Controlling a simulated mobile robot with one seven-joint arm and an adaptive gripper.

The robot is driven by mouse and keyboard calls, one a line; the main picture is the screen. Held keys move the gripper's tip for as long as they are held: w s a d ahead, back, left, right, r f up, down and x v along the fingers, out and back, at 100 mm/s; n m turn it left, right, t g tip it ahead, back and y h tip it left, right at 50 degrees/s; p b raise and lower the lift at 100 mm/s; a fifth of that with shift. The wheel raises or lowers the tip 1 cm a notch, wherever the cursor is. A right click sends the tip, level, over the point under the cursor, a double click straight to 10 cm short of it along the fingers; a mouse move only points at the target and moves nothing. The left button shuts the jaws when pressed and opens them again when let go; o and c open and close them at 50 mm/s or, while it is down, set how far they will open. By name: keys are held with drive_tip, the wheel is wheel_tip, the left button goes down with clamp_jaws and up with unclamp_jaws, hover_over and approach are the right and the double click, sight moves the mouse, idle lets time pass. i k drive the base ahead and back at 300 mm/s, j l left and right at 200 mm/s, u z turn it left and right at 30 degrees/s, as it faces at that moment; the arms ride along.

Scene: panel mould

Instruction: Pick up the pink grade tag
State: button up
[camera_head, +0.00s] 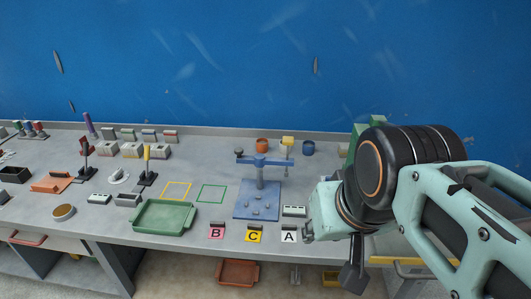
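The pink grade tag (217,233), marked with a B, stands at the front edge of the grey bench, just right of the green tray. A yellow tag (254,235) with a C and a white tag (289,235) with an A stand to its right in a row. My arm comes in from the right. My gripper (352,278) shows only in part as a dark piece below the wrist, right of the white tag and apart from the pink tag. Its fingers are too hidden to tell whether it is open or shut.
The green tray (164,230) lies left of the pink tag. A blue stand (259,213) with a post and crossbar rises behind the tags. Yellow (177,182) and green (212,185) outlined squares mark clear bench. An orange bin (238,285) sits below the bench front.

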sight(217, 228)
drive_tip(key=i+l+z, duration=0.2)
drive_tip(key=l+z, duration=0.2)
drive_tip(key=i+l+z, duration=0.3)
drive_tip(key=z, duration=0.15)
drive_tip(key=l+u, duration=0.15)
drive_tip(key=u, duration=1.85)
